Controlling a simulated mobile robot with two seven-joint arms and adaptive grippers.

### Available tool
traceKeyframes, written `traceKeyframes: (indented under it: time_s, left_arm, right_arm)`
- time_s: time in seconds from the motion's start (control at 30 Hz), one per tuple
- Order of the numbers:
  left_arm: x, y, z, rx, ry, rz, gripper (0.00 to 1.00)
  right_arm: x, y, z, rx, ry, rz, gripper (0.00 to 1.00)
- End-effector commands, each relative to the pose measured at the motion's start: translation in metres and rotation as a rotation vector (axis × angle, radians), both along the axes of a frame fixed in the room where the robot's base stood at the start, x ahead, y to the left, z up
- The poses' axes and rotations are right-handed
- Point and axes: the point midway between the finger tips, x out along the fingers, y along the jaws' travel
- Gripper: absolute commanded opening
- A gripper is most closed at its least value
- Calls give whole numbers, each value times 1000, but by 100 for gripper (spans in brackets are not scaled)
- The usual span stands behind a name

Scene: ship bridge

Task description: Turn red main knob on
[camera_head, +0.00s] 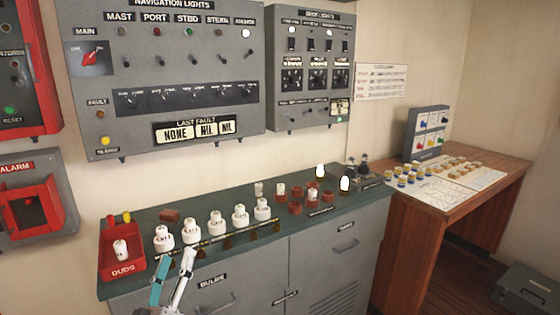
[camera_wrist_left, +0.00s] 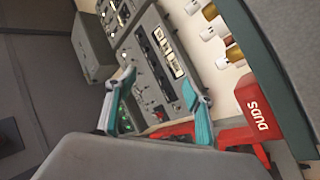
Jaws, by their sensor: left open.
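The red main knob (camera_head: 89,57) is on a dark plate marked MAIN at the upper left of the grey navigation lights panel (camera_head: 200,95). It points at a slant, and its end labels are too small to read surely. In the left wrist view a small red patch (camera_wrist_left: 159,114), probably this knob, shows between my fingers, with the panel behind. My left gripper (camera_head: 177,256) is open and empty at the bottom of the head view, low in front of the counter, well below and to the right of the knob. My right gripper is not in view.
A green-topped counter (camera_head: 330,207) holds a red DUDS tray (camera_head: 122,262), several white bulbs (camera_head: 217,224) and red sockets. Red alarm boxes (camera_head: 35,200) hang at the left. The air before the panel is clear.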

Motion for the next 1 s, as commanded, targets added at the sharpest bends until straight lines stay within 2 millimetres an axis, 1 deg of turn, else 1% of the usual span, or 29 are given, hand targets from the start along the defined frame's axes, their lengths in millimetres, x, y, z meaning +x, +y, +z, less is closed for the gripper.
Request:
traceKeyframes:
  time_s: [0.03, 0.07, 0.1, 0.17, 0.2, 0.27, 0.3, 0.37, 0.4, 0.47, 0.5, 0.6, 0.7, 0.8, 1.0]
  left_arm:
    - [-12, -10, -36, 76, 81, -14, 53]
    - [-18, -15, -55, 120, 124, -23, 53]
    - [-28, -21, -81, 178, 180, -35, 53]
    - [-45, -29, -118, 264, 264, -54, 53]
    - [-58, -34, -142, 319, 319, -67, 53]
    - [-79, -39, -177, 401, 400, -89, 53]
    - [-95, -42, -200, 455, 453, -106, 53]
    - [-120, -45, -233, 535, 531, -131, 53]
    - [-137, -46, -253, 585, 581, -146, 53]
    - [-162, -46, -279, 656, 648, -170, 53]
    - [-177, -46, -295, 698, 687, -185, 53]
    - [-210, -44, -323, 784, 765, -217, 53]
    - [-232, -42, -340, 838, 814, -237, 53]
    - [-242, -41, -347, 862, 835, -246, 53]
    - [-243, -40, -348, 868, 840, -248, 53]
  right_arm:
    - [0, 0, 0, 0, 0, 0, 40]
    - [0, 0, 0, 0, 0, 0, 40]
    - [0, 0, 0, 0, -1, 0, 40]
    - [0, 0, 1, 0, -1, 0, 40]
    - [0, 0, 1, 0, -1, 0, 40]
    - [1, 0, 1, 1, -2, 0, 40]
    - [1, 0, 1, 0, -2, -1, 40]
    - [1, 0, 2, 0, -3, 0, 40]
    - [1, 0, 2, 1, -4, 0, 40]
    - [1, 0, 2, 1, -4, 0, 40]
    - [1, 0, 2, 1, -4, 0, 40]
    - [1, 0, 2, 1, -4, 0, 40]
    - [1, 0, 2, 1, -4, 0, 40]
    - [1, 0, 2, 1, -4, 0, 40]
    - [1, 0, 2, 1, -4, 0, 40]
